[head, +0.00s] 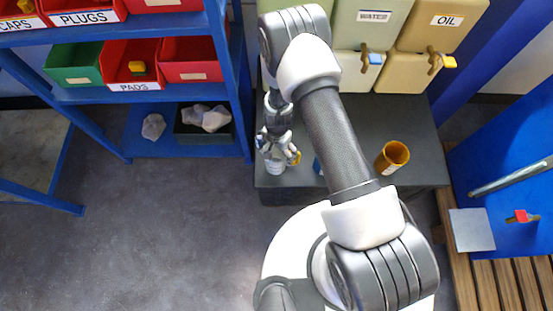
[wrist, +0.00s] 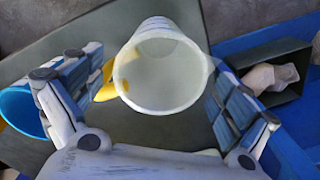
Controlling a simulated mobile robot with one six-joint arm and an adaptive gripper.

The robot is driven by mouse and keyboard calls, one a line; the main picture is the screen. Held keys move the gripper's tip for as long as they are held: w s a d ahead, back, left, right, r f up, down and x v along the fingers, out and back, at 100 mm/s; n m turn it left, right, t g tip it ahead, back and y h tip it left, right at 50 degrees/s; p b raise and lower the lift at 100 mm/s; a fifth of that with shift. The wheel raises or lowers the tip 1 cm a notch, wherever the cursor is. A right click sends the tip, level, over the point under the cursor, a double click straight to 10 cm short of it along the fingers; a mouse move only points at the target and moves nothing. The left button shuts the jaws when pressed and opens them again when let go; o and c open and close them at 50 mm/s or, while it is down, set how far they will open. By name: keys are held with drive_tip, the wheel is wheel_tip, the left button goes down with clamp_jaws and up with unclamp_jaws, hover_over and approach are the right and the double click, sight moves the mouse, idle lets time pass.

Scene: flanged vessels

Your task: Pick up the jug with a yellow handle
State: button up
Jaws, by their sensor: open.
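The jug with a yellow handle has a pale, whitish body (wrist: 162,75) and stands on the dark bench. In the wrist view it appears between the spread fingers of my gripper (wrist: 155,60), with a gap on the right side. Its yellow handle (wrist: 104,82) points left, close to the left finger; whether they touch I cannot tell. In the head view my gripper (head: 278,148) hangs over the jug (head: 275,166) and hides its upper part. The yellow handle (head: 296,157) shows at its right. My gripper is open and empty.
A blue vessel (wrist: 20,108) lies left of the left finger in the wrist view. An amber jug (head: 392,156) stands further right on the bench (head: 415,140). Beige canisters (head: 400,70) stand behind. The blue shelf (head: 243,110) with bins and grey rocks (head: 210,118) is at left.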

wheel_tip(320, 180, down, 5)
drive_tip(key=shift+f+b, duration=0.1)
drive_tip(key=shift+b, duration=1.05)
drive_tip(key=shift+c, duration=0.3)
drive_tip(key=c, duration=1.2)
drive_tip(key=shift+o, duration=0.2)
wheel_tip(320, 180, up, 20)
drive_tip(key=p, duration=0.6)
drive_tip(key=d+r+n, duration=0.3)
drive_tip(key=d+r, duration=0.3)
drive_tip(key=r, duration=0.4)
drive_tip(key=d+r+n, duration=0.4)
drive_tip(key=d+r, duration=0.2)
drive_tip(key=r, duration=0.4)
drive_tip(key=shift+d, duration=0.25)
